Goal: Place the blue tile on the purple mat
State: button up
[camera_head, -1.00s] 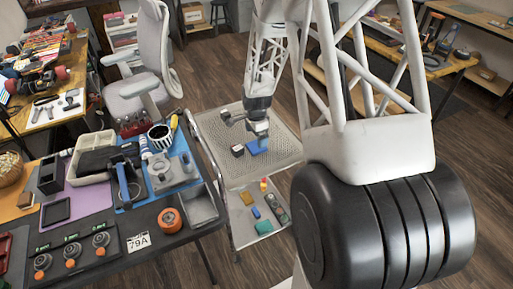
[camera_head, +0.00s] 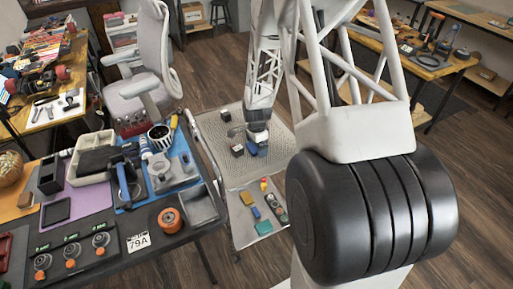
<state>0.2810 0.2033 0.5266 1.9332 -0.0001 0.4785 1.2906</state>
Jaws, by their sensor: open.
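The purple mat (camera_head: 93,196) lies on the dark workbench at the left, with a black tray on it.
A small black block (camera_head: 237,150) sits on the cart top (camera_head: 240,178) just left of my gripper. The lower shelf holds several small coloured pieces. A blue mat (camera_head: 135,202) with a grey fixture and an orange roll (camera_head: 169,218) are on the bench.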

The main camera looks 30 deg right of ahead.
jog(key=c, duration=1.1)
jog(key=shift+o, duration=0.2)
jog(key=shift+r, duration=0.2)
jog(key=shift+r, duration=1.35)
jog(key=shift+s+r, duration=0.2)
jog(key=shift+r, duration=0.1)
jog(key=s+a+r, duration=0.1)
jog(key=s+a, duration=0.3)
jog(key=s, duration=1.1)
jog(key=shift+a+r, duration=0.15)
jog(key=shift+r, duration=0.05)
jog(key=shift+w, duration=0.15)
